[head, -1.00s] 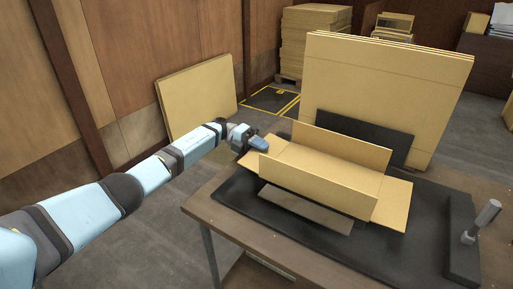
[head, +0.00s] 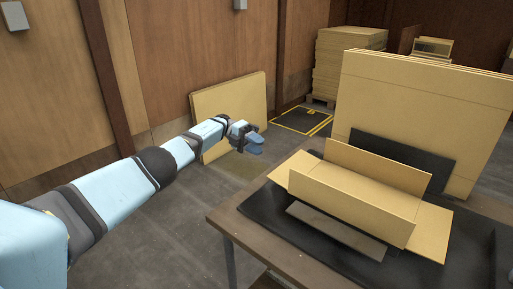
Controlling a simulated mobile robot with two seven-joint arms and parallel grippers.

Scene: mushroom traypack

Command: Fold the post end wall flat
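The open cardboard tray (head: 350,205) sits on the black mat on the table. Its near long wall and its far long wall (head: 378,166) stand up. The end wall at the left (head: 291,166) lies folded outward and low. The end wall at the right (head: 434,231) also lies outward, past the tray's corner. I cannot tell which end is the post end; no post shows now. My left gripper (head: 257,144) is open and empty, in the air left of the tray and apart from it. My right gripper is not in view.
The black mat (head: 300,240) covers much of the wooden table (head: 232,226). Tall cardboard sheets (head: 425,100) stand behind the tray, with a dark panel (head: 402,158) before them. More sheets (head: 229,101) lean on the wall behind my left arm. The floor left of the table is clear.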

